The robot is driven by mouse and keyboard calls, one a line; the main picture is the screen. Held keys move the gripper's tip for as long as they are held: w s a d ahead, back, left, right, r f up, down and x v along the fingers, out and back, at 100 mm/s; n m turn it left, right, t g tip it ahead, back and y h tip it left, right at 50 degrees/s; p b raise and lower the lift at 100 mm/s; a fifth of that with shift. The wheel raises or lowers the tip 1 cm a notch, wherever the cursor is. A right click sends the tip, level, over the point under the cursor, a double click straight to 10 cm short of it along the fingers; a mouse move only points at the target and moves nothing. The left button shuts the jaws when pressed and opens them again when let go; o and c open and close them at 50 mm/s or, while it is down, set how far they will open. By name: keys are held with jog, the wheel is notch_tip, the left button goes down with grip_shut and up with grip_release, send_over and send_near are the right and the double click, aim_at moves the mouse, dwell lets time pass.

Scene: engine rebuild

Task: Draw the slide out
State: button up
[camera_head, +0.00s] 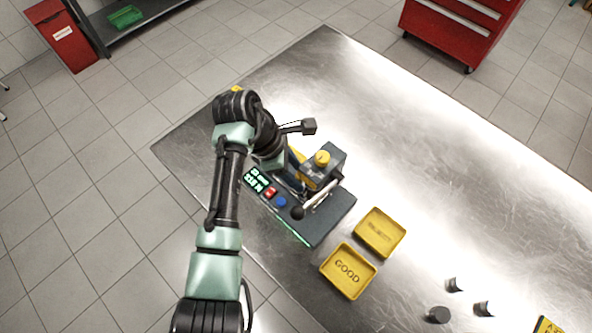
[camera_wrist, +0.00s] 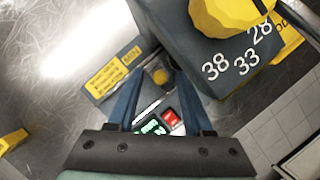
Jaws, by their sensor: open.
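A dark blue-grey bench device (camera_head: 331,217) stands on the metal table, with a lit display, a red and a blue button and a lever with a black ball knob (camera_head: 297,213). Its upright block carries a yellow dial (camera_head: 322,158). In the wrist view, the dial (camera_wrist: 232,14) and the numbers 38, 33 and 28 are at upper right. My gripper (camera_wrist: 160,80) is open, its blue fingers pointing down at the device. A small round yellow knob (camera_wrist: 160,76) shows between the fingertips; I cannot tell whether they touch it. Which part is the slide is unclear, partly hidden by my arm.
Several small dark parts (camera_head: 439,314) stand at the front right. The table (camera_head: 450,180) is clear at the back and right. A red cabinet (camera_head: 462,22) stands beyond it.

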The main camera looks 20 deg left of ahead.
jog(key=shift+f, duration=0.15)
grip_shut()
dwell(1.4)
